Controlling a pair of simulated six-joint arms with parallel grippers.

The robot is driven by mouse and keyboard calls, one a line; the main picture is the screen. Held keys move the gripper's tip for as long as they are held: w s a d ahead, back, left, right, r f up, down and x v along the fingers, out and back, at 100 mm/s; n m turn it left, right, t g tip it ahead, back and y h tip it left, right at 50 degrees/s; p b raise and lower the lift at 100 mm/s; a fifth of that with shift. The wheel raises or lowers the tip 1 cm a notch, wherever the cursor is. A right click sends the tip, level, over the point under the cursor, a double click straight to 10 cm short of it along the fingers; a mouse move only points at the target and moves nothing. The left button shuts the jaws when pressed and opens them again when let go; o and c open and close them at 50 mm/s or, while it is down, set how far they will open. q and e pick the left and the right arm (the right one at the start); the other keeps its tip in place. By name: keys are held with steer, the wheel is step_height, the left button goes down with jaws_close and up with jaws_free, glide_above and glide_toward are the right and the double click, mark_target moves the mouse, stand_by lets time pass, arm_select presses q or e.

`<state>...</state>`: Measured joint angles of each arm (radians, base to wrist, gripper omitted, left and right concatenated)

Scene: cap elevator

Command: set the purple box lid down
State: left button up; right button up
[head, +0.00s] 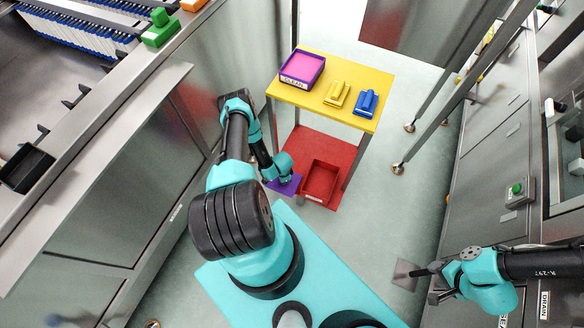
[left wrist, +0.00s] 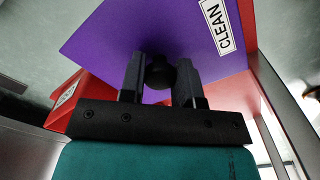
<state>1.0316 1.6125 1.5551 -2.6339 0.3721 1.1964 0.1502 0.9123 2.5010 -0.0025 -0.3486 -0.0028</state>
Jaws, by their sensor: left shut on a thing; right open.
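The purple box lid (head: 287,185) is at the left edge of the red lower shelf (head: 318,146) in the head view. In the left wrist view the flat purple lid (left wrist: 105,45) bears a white CLEAN label, and the fingers of my left gripper (left wrist: 160,78) are shut on its dark round knob. I cannot tell whether the lid touches the shelf. My left gripper is mostly hidden behind its own wrist in the head view. The open purple box (head: 302,68), pink inside, stands on the yellow top shelf (head: 357,75). My right gripper (head: 420,272) is open and empty, far right.
A red open box (head: 321,182) sits on the lower shelf just right of the lid. A yellow block (head: 337,94) and a blue block (head: 366,102) stand on the top shelf above. Shelf posts and a steel wall (head: 190,90) bound the space.

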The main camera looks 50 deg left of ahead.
arm_select(q)
steer(key=w+a, duration=0.1)
steer(key=w, duration=0.1)
steer(key=w+a, duration=0.1)
steer(key=w, duration=0.2)
steer(key=w+a, duration=0.1)
steer(key=w, duration=0.1)
steer(key=shift+w, duration=0.4)
steer(key=shift+w, duration=0.15)
steer(key=shift+w+a+f, duration=0.1)
steer(key=shift+w+f, duration=0.05)
steer(key=shift+w, duration=0.05)
steer(key=shift+f, duration=1.6)
steer(key=shift+f, duration=0.1)
steer(key=o, duration=0.9)
